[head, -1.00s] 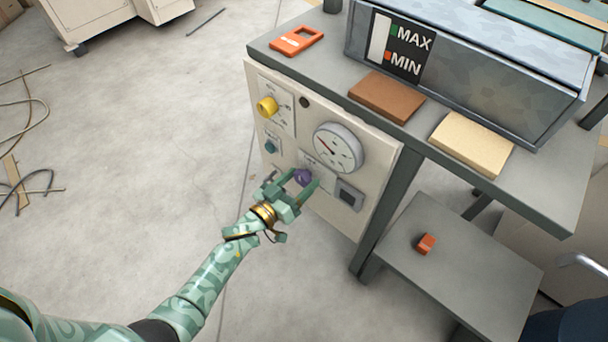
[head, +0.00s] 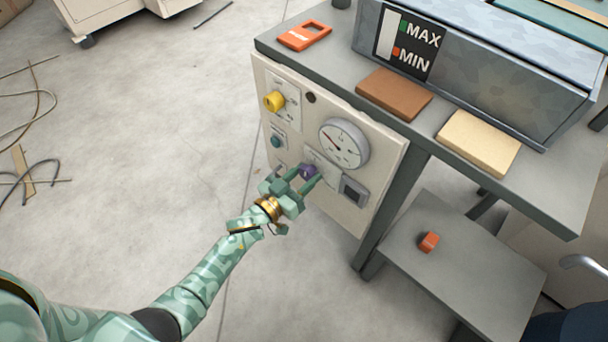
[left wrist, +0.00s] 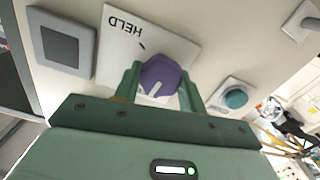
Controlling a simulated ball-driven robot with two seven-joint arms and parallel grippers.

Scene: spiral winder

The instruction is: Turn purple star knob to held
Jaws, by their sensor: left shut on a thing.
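The purple star knob (head: 307,171) sits on the cream control panel (head: 345,215), below the round gauge. My left gripper (head: 306,178) is shut on the knob, with one finger on each side of it. In the left wrist view the purple knob (left wrist: 161,75) shows between the green fingers, with a pale pointer line on its face. The label plate (left wrist: 150,38) behind it reads HELD, upside down in this view, with a short dark mark near the word. The pointer line is directed away from HELD. My right gripper is not in view.
A yellow knob (head: 274,101), a teal button (head: 276,141), a gauge (head: 343,143) and a dark square switch (head: 353,190) surround the knob. Above is a grey bench top (head: 345,75). Open floor lies to the left.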

